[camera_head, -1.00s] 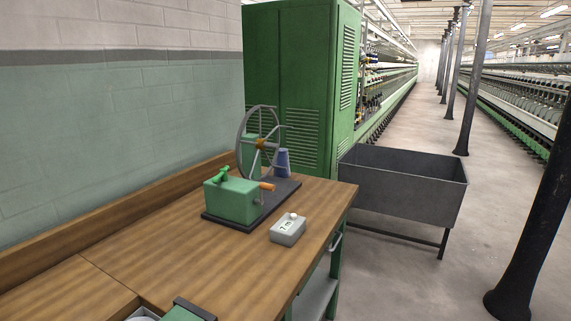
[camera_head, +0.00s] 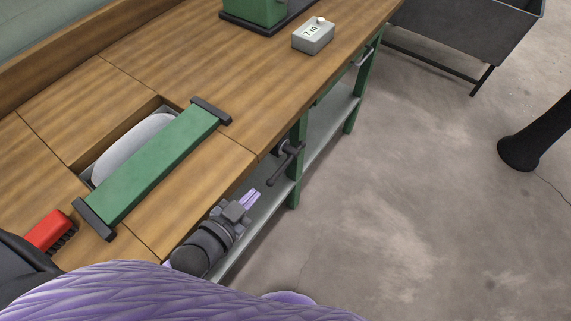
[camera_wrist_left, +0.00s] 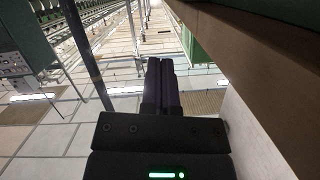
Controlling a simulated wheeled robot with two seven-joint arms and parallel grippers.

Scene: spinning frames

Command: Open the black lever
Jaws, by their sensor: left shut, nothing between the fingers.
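The black lever (camera_head: 288,163) sits just under the front edge of the wooden bench, by a green leg. Its dark handle slants down and to the left from a pivot. My left gripper (camera_head: 252,197) is below the bench's front edge, to the lower left of the lever and apart from it. Its lilac fingertips are together and hold nothing. In the left wrist view the same gripper (camera_wrist_left: 160,65) shows two dark fingers side by side, shut. The lever cannot be made out in that view. My right gripper is not in view.
The wooden bench (camera_head: 237,62) has a green bar (camera_head: 155,165) over an opening holding a pale rounded object. A red brush (camera_head: 47,230) lies at left, and a small grey box (camera_head: 313,37) stands farther back.

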